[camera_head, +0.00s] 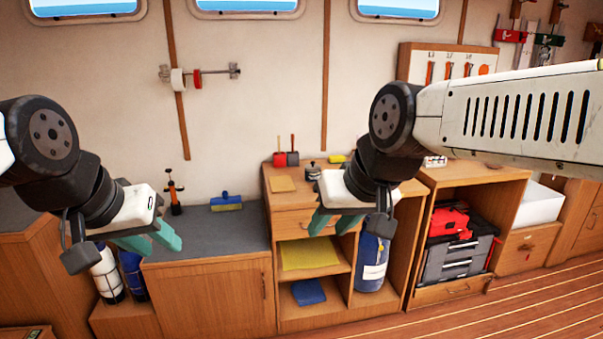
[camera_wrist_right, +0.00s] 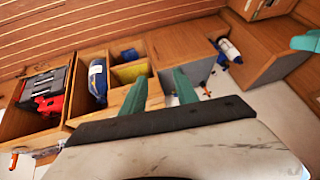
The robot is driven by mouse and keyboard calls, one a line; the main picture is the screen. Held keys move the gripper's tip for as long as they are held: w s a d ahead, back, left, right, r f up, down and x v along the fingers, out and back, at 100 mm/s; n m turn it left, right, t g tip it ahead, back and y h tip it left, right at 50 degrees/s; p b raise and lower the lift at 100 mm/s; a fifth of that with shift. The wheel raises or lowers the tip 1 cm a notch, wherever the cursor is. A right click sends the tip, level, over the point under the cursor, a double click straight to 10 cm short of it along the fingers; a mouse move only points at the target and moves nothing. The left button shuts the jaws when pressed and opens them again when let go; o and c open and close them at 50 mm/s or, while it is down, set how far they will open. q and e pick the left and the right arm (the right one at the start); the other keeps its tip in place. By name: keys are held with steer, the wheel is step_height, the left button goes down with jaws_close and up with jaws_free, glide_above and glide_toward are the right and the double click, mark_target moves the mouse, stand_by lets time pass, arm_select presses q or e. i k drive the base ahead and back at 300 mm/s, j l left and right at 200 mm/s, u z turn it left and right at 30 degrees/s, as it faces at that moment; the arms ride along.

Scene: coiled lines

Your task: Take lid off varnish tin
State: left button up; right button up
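A small grey tin with a dark top (camera_head: 312,171), likely the varnish tin, stands upright on the wooden counter in the head view; its top appears to be on, though it is small. My right gripper (camera_head: 333,226) is in front of the cabinet, lower and nearer than the tin, and not touching it. In the right wrist view its teal fingers (camera_wrist_right: 160,88) are apart with nothing held. My left gripper (camera_head: 152,242) hangs at the left, its fingers apart and empty, far from the tin. I cannot make out the tin in the wrist view.
A blue cylinder (camera_head: 373,262) stands in the cabinet. A toolbox (camera_head: 455,258) sits at right.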

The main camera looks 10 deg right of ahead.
mark_target(313, 166)
steer(key=i+l, duration=0.1)
steer(key=i, duration=0.4)
steer(key=i+l, duration=0.1)
steer(key=i, duration=0.4)
steer(key=i+l+u, duration=0.1)
steer(key=i, duration=0.4)
steer(key=i+l, duration=0.2)
steer(key=i, duration=0.35)
